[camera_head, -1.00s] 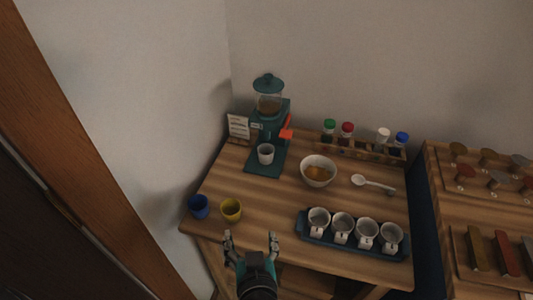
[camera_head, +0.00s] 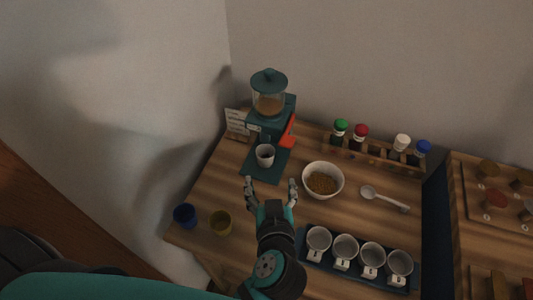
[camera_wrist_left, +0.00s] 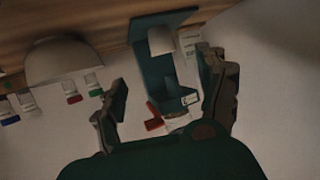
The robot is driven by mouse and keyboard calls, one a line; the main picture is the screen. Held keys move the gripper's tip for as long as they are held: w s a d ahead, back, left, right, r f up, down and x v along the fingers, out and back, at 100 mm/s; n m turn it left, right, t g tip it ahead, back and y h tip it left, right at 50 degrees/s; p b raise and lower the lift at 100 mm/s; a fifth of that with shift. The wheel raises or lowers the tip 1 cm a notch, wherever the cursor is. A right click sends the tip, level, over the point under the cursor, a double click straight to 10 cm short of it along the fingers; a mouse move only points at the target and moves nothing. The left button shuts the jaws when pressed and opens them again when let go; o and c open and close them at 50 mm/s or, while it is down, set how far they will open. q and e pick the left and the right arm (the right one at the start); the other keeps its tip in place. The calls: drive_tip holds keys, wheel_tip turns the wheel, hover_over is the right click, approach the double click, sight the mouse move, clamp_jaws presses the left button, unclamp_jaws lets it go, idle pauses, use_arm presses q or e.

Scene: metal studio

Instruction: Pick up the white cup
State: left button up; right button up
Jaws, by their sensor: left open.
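The white cup (camera_head: 265,155) stands upright on the base of the teal grinder (camera_head: 268,118), under its spout. My left gripper (camera_head: 271,184) is open and empty, in front of the cup and apart from it, with its fingers pointing toward the grinder. In the left wrist view the picture is upside down; the cup (camera_wrist_left: 161,40) shows between and beyond the open fingers (camera_wrist_left: 165,95). More white cups (camera_head: 345,246) stand in a dark tray at the front right. My right gripper is not in view.
A white bowl (camera_head: 323,180) with brown contents sits right of the grinder. A spoon (camera_head: 384,198) lies beside it. A rack (camera_head: 375,155) of capped jars lines the back.

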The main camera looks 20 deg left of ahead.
sight(265, 147)
use_arm(q)
drive_tip(key=x, duration=0.4)
drive_tip(key=shift+w+a, duration=0.1)
drive_tip(key=x, duration=0.3)
drive_tip(key=shift+w+b, duration=0.1)
drive_tip(key=shift+b, duration=0.3)
drive_tip(key=shift+x, duration=0.75)
drive_tip(key=x, duration=0.4)
drive_tip(key=shift+w+a+r+b, duration=0.15)
drive_tip(key=shift+w+a+b, duration=0.15)
drive_tip(key=shift+a, duration=0.05)
drive_tip(key=shift+w, duration=0.15)
drive_tip(key=shift+c, duration=0.7)
drive_tip(key=c, duration=1)
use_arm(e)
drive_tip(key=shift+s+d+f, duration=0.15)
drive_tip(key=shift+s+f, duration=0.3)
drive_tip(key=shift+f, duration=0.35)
use_arm(q)
drive_tip(key=shift+c, duration=0.6)
drive_tip(key=shift+r, duration=0.15)
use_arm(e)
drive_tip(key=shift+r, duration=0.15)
